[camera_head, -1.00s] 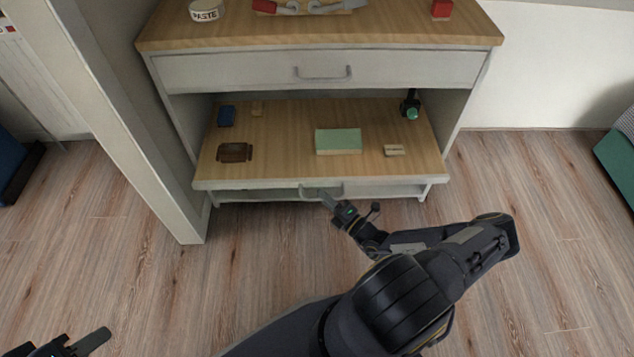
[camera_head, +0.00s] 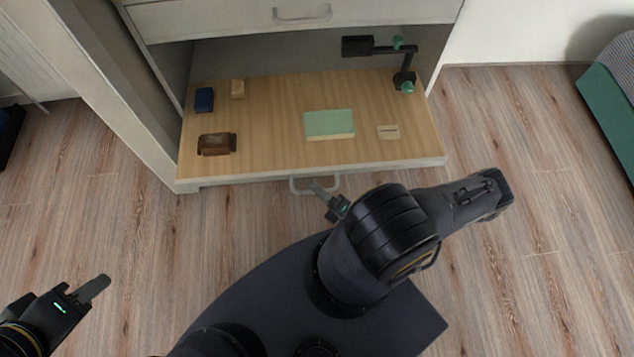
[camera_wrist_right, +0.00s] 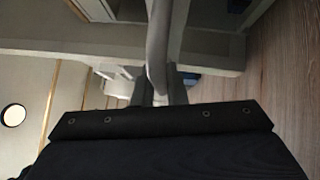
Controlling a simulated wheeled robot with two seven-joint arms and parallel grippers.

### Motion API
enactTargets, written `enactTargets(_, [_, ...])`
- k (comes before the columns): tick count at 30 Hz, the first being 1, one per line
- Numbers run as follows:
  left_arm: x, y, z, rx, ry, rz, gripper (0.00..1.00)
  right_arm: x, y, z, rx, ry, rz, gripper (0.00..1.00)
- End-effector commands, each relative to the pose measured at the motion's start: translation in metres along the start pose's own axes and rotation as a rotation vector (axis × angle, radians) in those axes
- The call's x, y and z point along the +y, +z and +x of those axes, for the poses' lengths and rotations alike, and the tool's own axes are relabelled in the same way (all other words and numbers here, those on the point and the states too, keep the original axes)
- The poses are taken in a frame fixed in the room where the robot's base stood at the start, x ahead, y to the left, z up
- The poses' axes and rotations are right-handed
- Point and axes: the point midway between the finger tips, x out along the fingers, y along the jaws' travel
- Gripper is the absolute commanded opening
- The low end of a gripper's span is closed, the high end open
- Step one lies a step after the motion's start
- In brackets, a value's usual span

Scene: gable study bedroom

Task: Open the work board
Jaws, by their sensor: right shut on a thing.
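The wooden board (camera_head: 270,150), with a pale front edge, sits in the open bay of the white cabinet below a shut drawer. A grey bow handle (camera_head: 298,187) shows at its front, just under the edge. The handle also crosses the right wrist view (camera_wrist_right: 157,40). My right gripper (camera_head: 318,188) is shut on this handle; its fingers (camera_wrist_right: 160,88) meet at the bar in the wrist view. My left gripper (camera_head: 95,288) hangs over the floor at lower left, away from the cabinet, and its opening is unclear.
On the board stand a green block (camera_head: 329,123), a brown object (camera_head: 215,144), a blue object (camera_head: 204,99), two small tan blocks (camera_head: 238,88) (camera_head: 388,132) and a black lamp (camera_head: 404,80). A green-sided piece of furniture (camera_head: 610,115) stands at right. The floor between is clear.

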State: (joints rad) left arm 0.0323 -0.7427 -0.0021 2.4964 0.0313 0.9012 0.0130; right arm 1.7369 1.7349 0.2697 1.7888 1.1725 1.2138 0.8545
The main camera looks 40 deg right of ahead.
Motion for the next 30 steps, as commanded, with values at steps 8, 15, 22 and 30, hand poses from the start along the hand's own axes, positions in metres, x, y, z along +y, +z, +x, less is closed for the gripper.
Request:
enactTargets(8, [0.0,0.0,0.0,0.0,0.0,0.0,0.36,0.0,0.0,-0.001,0.0,-0.001,0.0,0.0])
enactTargets(15, [0.0,0.0,0.0,0.0,0.0,0.0,0.36,0.0,0.0,-0.001,0.0,-0.001,0.0,0.33])
enactTargets(22, [0.0,0.0,0.0,0.0,0.0,0.0,0.36,0.0,0.0,-0.001,0.0,-0.001,0.0,0.33])
enactTargets(30, [0.002,-0.002,-0.004,0.0,0.0,0.0,0.36,0.0,0.001,-0.031,-0.001,-0.004,-0.003,0.33])
